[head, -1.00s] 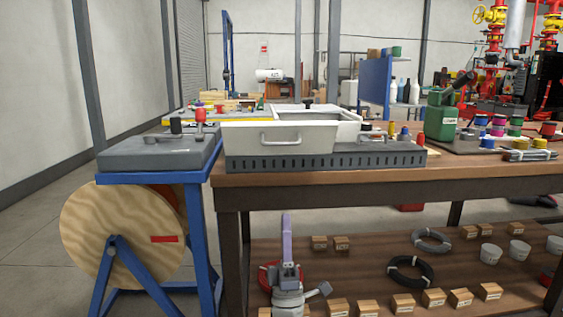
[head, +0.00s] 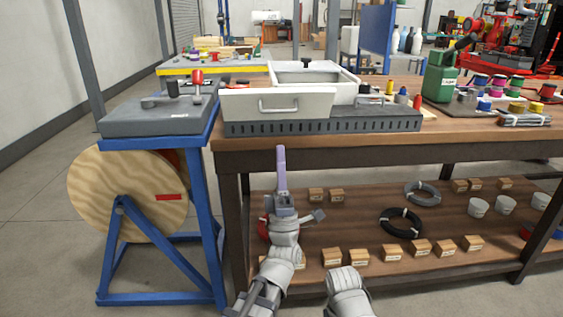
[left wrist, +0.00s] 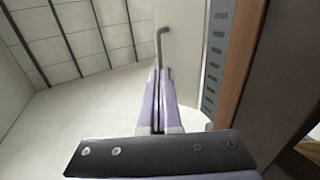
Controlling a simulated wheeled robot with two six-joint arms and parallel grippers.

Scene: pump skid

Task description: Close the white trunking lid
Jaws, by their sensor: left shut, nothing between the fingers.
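The white trunking (head: 352,92) stands on a grey slotted base on the bench, its top open and its inside showing. Its white lid (head: 240,106) is the panel with a grey bar handle (head: 290,106), leaning outward at the front. My left gripper (head: 281,152), with purple fingers, is shut and empty, pointing up in front of the bench, below the lid in the picture and apart from it. In the left wrist view, the shut fingers (left wrist: 161,82) point toward the lid (left wrist: 184,55) and its handle (left wrist: 160,42). My right gripper is out of view.
The slotted base (head: 322,123) sits at the front edge of the wooden bench (head: 450,131). A blue stand with a grey slab (head: 155,118) is to the left. A green can (head: 438,84) and coloured spools are to the right. The lower shelf holds boxes and coils.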

